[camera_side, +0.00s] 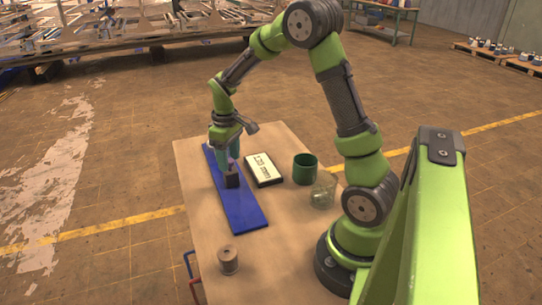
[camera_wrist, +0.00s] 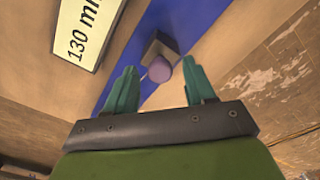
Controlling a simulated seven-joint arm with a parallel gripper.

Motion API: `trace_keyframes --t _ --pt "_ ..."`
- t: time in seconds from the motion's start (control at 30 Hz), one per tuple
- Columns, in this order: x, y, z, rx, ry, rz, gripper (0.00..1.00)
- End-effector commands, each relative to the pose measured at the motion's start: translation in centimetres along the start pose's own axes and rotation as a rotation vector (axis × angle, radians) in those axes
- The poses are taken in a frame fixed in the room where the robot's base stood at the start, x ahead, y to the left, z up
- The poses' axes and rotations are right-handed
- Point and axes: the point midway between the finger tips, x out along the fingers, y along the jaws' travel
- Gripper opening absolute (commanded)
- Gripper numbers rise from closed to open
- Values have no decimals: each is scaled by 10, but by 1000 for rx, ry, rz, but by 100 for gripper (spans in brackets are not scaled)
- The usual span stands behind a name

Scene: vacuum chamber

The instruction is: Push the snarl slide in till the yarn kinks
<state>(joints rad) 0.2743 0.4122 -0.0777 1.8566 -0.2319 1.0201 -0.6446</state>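A long blue board (camera_side: 243,210) lies on the table, and it crosses the wrist view (camera_wrist: 205,18). A small dark block (camera_side: 231,180) stands on it, probably the snarl slide. The block (camera_wrist: 153,48) carries a rounded purple knob (camera_wrist: 160,69) in the wrist view. My gripper (camera_side: 231,160) is at the block in the side view, fingers pointing down. In the wrist view its teal fingers (camera_wrist: 160,78) are apart, with the knob showing between their tips. I cannot tell whether either finger touches it. I can make out no yarn on the board.
A white sign with black lettering (camera_side: 263,168) lies right of the board; the wrist view reads "130 m" (camera_wrist: 84,30). A green cup (camera_side: 305,168) and a clear glass jar (camera_side: 323,192) stand farther right. A spool (camera_side: 228,260) stands near the front. The table (camera_side: 285,240) is bare front right.

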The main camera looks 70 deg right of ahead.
Motion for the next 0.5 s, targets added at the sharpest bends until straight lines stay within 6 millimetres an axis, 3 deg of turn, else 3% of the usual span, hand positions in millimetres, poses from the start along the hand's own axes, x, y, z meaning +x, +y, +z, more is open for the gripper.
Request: trace_keyframes --t 0.33,0.5 --pt "-4 0 0 0 1 1 54" --pt "-30 0 -1 0 5 2 54"
